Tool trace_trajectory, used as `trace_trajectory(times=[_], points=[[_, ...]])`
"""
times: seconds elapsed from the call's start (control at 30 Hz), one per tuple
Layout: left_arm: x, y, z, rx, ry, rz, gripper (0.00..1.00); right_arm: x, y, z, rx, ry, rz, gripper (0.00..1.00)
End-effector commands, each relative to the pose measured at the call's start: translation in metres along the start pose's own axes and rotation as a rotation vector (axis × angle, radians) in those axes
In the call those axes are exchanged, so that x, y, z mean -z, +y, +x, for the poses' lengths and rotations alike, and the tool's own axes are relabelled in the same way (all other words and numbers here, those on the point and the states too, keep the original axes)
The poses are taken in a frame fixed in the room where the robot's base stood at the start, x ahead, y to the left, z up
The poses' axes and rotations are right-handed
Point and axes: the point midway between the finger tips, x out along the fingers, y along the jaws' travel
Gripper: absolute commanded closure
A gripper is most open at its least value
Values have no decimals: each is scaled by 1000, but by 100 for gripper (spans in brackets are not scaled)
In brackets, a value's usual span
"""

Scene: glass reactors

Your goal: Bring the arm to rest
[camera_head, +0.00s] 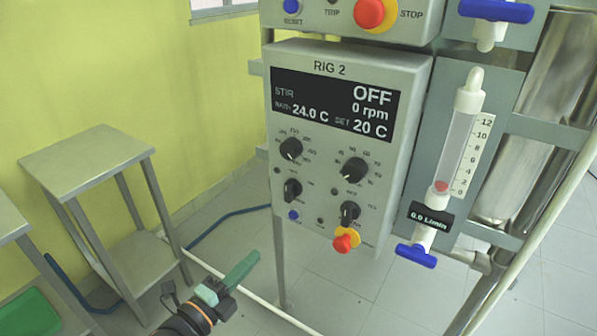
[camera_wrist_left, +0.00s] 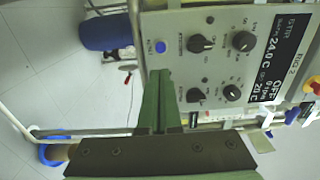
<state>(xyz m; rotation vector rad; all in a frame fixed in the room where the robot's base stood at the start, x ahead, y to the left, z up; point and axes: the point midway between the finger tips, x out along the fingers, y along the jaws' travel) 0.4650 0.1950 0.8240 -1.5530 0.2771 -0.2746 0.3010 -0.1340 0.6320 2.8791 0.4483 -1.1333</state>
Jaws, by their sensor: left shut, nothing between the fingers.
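My left gripper (camera_head: 243,270) comes in from the bottom of the head view, with green fingers pressed together and nothing between them. It is below and left of the RIG 2 control box (camera_head: 318,212), apart from it in the head view. In the left wrist view the closed green fingers (camera_wrist_left: 158,88) point toward the box's panel (camera_wrist_left: 222,62), which has several black knobs and a blue button (camera_wrist_left: 160,47). The display reads OFF, 0 rpm, 24.0 C and 20 C. My right gripper is in neither view.
A flow meter (camera_head: 455,150) with a blue valve handle (camera_head: 416,256) stands right of the box. A grey side table (camera_head: 85,160) stands at the left. A pale rail (camera_head: 240,295) crosses low behind my gripper.

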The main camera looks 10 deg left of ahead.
Motion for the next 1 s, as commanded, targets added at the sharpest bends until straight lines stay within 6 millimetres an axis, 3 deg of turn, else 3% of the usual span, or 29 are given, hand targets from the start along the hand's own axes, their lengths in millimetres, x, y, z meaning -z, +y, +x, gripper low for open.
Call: trace_trajectory(times=[0.13, 0.27, 0.4, 0.6, 0.63, 0.7, 1.0], points=[[5, 16, -6, -45, -20, -114, 100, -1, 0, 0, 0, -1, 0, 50], [21, 62, -26, -174, -98, -448, 100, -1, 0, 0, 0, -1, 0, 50], [54, 125, -65, -355, -268, -952, 100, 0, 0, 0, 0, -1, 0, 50], [121, 197, -139, -566, -642, -1645, 100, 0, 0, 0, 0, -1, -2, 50], [113, 171, -137, -549, -633, -1624, 100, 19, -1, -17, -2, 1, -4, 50], [107, 149, -139, -535, -636, -1610, 100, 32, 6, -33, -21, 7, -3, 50], [91, 98, -155, -498, -671, -1599, 100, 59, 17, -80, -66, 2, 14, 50]])
